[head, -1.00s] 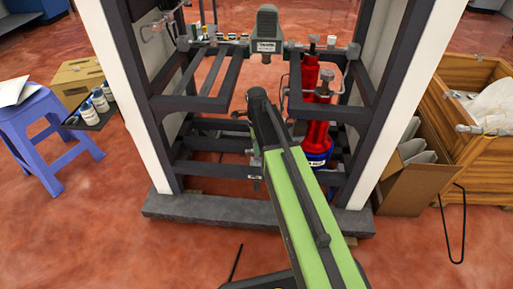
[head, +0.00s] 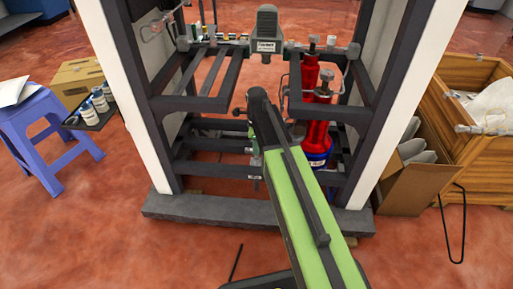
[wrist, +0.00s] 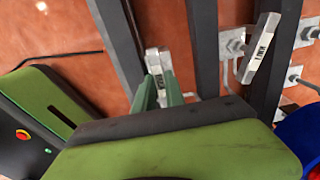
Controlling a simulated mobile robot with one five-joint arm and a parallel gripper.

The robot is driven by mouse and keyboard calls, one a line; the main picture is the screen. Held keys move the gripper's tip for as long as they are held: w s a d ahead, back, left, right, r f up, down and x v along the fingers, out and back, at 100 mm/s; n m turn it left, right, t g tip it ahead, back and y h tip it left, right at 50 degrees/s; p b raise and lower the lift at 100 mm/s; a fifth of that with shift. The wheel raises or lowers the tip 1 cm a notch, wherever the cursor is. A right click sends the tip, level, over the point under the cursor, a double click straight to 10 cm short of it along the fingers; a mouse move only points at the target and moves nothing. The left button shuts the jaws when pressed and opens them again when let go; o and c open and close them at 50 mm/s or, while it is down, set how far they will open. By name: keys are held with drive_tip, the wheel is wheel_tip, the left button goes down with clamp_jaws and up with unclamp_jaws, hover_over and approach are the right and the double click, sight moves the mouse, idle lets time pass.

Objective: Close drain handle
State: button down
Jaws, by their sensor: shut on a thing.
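A pale, labelled handle (wrist: 154,62) stands among the dark frame bars in the wrist view. Its label is too small to read with certainty, so I cannot confirm it is the drain handle. My gripper (wrist: 160,88) has its two green fingers on either side of this handle's near end and is shut on it. In the head view my own arm covers most of the gripper. A second pale, labelled handle (wrist: 259,48) sits to the right in the wrist view, apart from the fingers.
Dark frame bars (head: 228,80) surround my arm. A red cylinder (head: 316,135) stands just right of it inside the frame. A grey base slab (head: 190,207) crosses the front. A blue stool (head: 45,125) is at left, a cardboard box (head: 405,185) and wooden crate (head: 470,125) at right.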

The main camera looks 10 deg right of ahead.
drive_tip(key=c, duration=1.4)
unclamp_jaws()
